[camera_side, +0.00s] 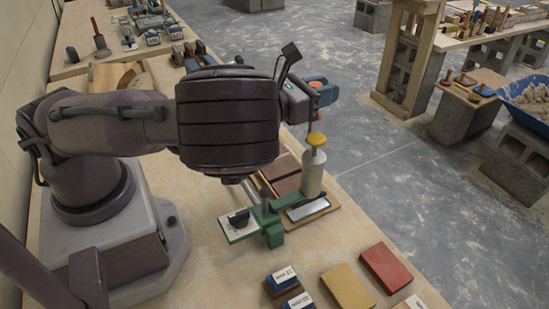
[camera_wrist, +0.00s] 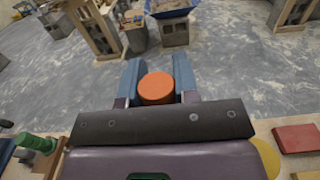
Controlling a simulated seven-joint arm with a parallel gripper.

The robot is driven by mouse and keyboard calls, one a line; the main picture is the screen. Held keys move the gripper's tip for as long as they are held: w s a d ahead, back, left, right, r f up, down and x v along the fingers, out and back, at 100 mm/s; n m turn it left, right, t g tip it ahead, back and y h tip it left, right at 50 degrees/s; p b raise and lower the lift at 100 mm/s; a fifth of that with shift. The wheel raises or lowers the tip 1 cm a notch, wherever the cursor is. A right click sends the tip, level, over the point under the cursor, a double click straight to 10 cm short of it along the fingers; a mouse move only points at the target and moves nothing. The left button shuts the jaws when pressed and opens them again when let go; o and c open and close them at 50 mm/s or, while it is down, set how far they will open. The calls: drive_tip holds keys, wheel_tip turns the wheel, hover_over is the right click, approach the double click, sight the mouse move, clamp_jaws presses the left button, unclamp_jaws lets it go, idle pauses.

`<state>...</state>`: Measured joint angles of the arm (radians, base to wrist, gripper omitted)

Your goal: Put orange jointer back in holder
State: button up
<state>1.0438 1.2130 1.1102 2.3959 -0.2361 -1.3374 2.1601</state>
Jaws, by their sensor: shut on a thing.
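My gripper (camera_wrist: 157,82) has its two blue fingers on either side of the round orange end of the jointer (camera_wrist: 157,90), shut on it. In the side view my gripper (camera_side: 322,92) is raised above the bench's right edge, partly behind my wrist. The orange jointer (camera_side: 317,78) shows there only in part; a thin dark piece hangs below the gripper, above a yellow knob (camera_side: 316,139) on a pale cylinder. I cannot tell which thing is the holder; it may be hidden behind my arm.
A green fixture (camera_side: 265,216) stands on the bench beside the pale cylinder (camera_side: 313,172). Yellow (camera_side: 346,288) and red (camera_side: 386,267) blocks lie at the front. The grey floor lies beyond the bench edge, with a blue mortar tub (camera_side: 525,108) on cinder blocks at far right.

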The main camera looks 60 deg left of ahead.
drive_tip(key=shift+a, duration=0.1)
drive_tip(key=s+a+n+g+y, duration=0.1)
drive_tip(key=s+a+n+y, duration=0.15)
drive_tip(key=a, duration=0.75)
drive_tip(key=s+a+n+g+y, duration=0.1)
drive_tip(key=s+a+n+y, duration=0.2)
drive_tip(key=a, duration=0.8)
drive_tip(key=s+a+n+g+y, duration=0.1)
drive_tip(key=s+a+y, duration=0.3)
drive_tip(key=a, duration=0.6)
drive_tip(key=shift+m+t, duration=0.25)
drive_tip(key=shift+t, duration=0.25)
drive_tip(key=shift+w+d+f, duration=0.2)
drive_tip(key=shift+w+f, duration=0.45)
drive_tip(key=shift+f, duration=0.15)
drive_tip(key=shift+w+d+f, duration=0.15)
drive_tip(key=shift+w+f, duration=0.45)
drive_tip(key=shift+f, duration=0.2)
drive_tip(key=shift+f, duration=1.95)
